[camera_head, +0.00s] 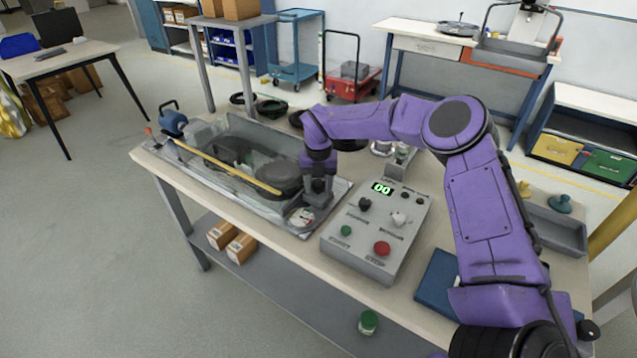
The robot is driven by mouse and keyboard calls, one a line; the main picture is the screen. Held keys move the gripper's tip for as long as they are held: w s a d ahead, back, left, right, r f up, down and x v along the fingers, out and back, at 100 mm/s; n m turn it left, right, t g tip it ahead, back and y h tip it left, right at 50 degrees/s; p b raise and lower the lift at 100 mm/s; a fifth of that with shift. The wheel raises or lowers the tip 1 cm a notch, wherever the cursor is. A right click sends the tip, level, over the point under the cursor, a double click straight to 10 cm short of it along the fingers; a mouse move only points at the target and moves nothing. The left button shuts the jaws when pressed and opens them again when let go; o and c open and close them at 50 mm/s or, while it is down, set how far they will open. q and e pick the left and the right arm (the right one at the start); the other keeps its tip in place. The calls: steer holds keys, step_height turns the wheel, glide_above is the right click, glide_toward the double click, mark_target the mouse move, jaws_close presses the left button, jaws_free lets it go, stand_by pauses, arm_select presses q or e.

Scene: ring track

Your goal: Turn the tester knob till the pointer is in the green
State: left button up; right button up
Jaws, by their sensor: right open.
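A round white gauge (302,216) sits at the near right end of the clear-covered tester (225,150); its pointer and any green zone are too small to read. A grey control box (340,262) stands to its right, with a black knob (365,203), a pale knob (399,219), a green button (345,231), a red button (381,248) and a display (382,188) showing green digits. My right gripper (319,203) points down, open, just beside the gauge and left of the box. It hides what lies right under it, so I cannot tell whether it touches anything. My left gripper is out of view.
My purple right arm reaches across the bench's right half. A blue folder (437,280) lies right of the control box, and a grey tray (555,226) stands behind it. Boxes (241,247) and a green-lidded jar (368,322) are on the lower shelf.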

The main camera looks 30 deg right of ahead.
steer(key=c, duration=0.8)
steer(key=shift+o, duration=0.2)
steer(key=shift+n, duration=0.3)
steer(key=n, duration=0.4)
steer(key=shift+n, duration=0.3)
steer(key=n, duration=0.5)
steer(key=shift+d, duration=0.15)
steer(key=shift+n, duration=0.4)
steer(key=o, duration=0.8)
steer(key=shift+c, duration=0.2)
